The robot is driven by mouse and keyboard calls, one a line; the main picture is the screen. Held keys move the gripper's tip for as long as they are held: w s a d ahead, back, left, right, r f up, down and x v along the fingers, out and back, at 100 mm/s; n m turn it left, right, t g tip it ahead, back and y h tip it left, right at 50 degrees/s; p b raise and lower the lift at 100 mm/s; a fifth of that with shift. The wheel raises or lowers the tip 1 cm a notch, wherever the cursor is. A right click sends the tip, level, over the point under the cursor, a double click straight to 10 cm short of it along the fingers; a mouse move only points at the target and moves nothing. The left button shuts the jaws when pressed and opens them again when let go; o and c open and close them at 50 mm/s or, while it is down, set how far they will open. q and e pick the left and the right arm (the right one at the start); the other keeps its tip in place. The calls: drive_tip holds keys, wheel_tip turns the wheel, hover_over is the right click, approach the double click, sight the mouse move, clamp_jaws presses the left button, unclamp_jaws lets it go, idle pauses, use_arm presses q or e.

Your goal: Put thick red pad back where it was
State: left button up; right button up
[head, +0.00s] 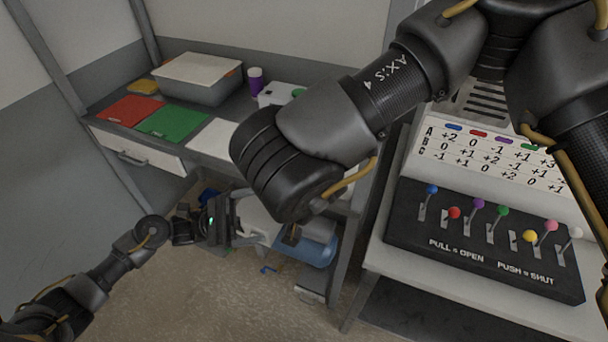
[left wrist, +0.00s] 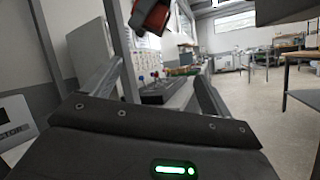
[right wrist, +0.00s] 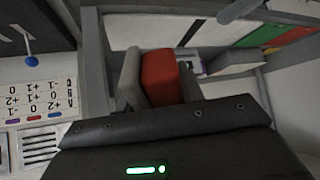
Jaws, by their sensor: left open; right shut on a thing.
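The thick red pad (right wrist: 160,78) is held between the two fingers of my right gripper (right wrist: 158,84) in the right wrist view. In the head view my right arm's thick black forearm hides the pad and most of that gripper. My left gripper (head: 245,222) is low beside the shelf unit in the head view. Its fingers stand apart with nothing between them in the left wrist view (left wrist: 158,88). A red block-like thing (left wrist: 152,14) shows at the top there, perhaps the same pad.
A flat red mat (head: 131,110), a green mat (head: 172,122) and a white mat (head: 213,138) lie on the shelf top, near a lidded grey bin (head: 200,85) and a purple bottle (head: 256,80). A lever panel (head: 480,245) stands right. A blue container (head: 318,248) is below.

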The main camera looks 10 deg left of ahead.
use_arm(q)
wheel_tip(320, 180, down, 20)
drive_tip(key=n+t+y, duration=0.7)
drive_tip(key=n+t, duration=0.4)
drive_tip(key=n, duration=0.6)
drive_tip(key=s+a+f+n+y, duration=0.1)
drive_tip(key=s+f+n+y, duration=0.25)
drive_tip(key=f+n, duration=0.4)
drive_tip(key=s+a+f+n+y, duration=0.1)
drive_tip(key=s+f+n+y, duration=0.25)
drive_tip(key=f, duration=0.75)
drive_tip(key=s+a+f+n+g+y, duration=0.3)
drive_tip(key=s+f+n+g+y, duration=0.3)
drive_tip(key=s+f+n, duration=0.9)
drive_tip(key=s+a+f+n+g+y, duration=0.1)
drive_tip(key=s+a+f+n+g, duration=0.1)
drive_tip(key=s+n, duration=0.4)
drive_tip(key=s+a+f+n+g+y, duration=0.2)
drive_tip(key=s+n, duration=0.4)
drive_tip(key=s, duration=0.3)
drive_tip(key=shift+a+f+n+g, duration=0.4)
drive_tip(key=shift+a+f+g, duration=0.2)
drive_tip(key=shift+a+f, duration=0.6)
